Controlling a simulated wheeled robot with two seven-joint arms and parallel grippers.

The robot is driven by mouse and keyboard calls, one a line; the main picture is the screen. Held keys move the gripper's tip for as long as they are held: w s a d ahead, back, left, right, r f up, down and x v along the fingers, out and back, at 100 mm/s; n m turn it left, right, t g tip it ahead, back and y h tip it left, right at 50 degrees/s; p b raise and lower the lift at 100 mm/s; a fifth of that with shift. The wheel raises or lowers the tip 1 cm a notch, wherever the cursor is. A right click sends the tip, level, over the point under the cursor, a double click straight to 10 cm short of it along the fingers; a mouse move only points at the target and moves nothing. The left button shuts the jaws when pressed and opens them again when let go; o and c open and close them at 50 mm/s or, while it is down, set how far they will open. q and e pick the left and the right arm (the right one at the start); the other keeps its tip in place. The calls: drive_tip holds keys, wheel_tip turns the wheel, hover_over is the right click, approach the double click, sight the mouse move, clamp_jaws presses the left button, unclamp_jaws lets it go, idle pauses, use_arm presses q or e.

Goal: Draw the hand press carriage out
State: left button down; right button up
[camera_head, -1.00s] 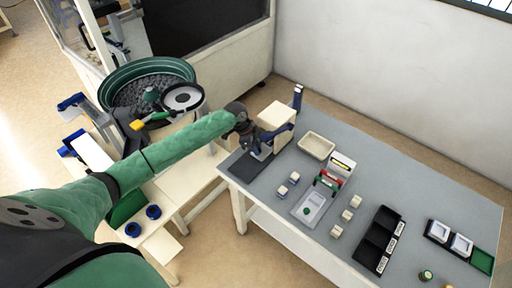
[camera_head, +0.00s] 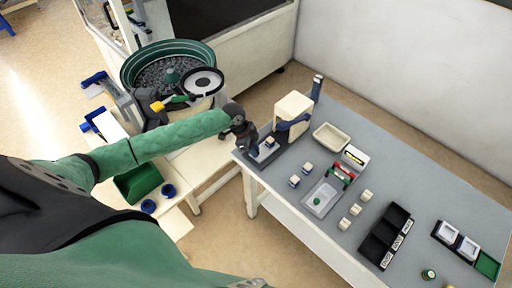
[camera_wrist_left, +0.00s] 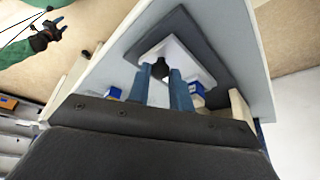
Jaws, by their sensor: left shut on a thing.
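The hand press (camera_head: 293,107) is a cream block with blue levers, at the table's far left corner on a dark base plate (camera_head: 283,139). My left gripper (camera_head: 251,147) is in front of it, at the table's left edge. In the left wrist view its blue fingers (camera_wrist_left: 161,88) are shut on the black knob (camera_wrist_left: 160,68) of the carriage, a white plate (camera_wrist_left: 176,47) over a dark base. A small blue-and-cream part (camera_head: 270,142) shows between gripper and press. My right gripper (camera_wrist_left: 45,35) shows small in the left wrist view; its opening is unclear.
A cream tray (camera_head: 332,136), a light fixture (camera_head: 322,198), small blocks and a black bin (camera_head: 384,236) stand on the grey table to the right. A green bowl feeder (camera_head: 133,69) is behind my left arm. Floor shows left of the table.

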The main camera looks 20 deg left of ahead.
use_arm(q)
drive_tip(key=c, duration=1.3)
unclamp_jaws()
drive_tip(key=shift+s, duration=0.2)
drive_tip(key=shift+o, duration=0.2)
drive_tip(key=shift+s+a, duration=0.1)
use_arm(e)
drive_tip(key=shift+s, duration=0.1)
use_arm(q)
drive_tip(key=shift+r, duration=0.1)
drive_tip(key=shift+a+r+b, duration=0.15)
drive_tip(key=shift+r+b, duration=0.05)
drive_tip(key=shift+b, duration=0.1)
drive_tip(key=b+v, duration=0.2)
drive_tip(key=v, duration=0.5)
drive_tip(key=shift+b, duration=0.3)
use_arm(e)
drive_tip(key=w+a+r, duration=0.2)
drive_tip(key=w+r, duration=0.1)
drive_tip(key=w, duration=0.3)
drive_tip(key=shift+w+d, duration=0.1)
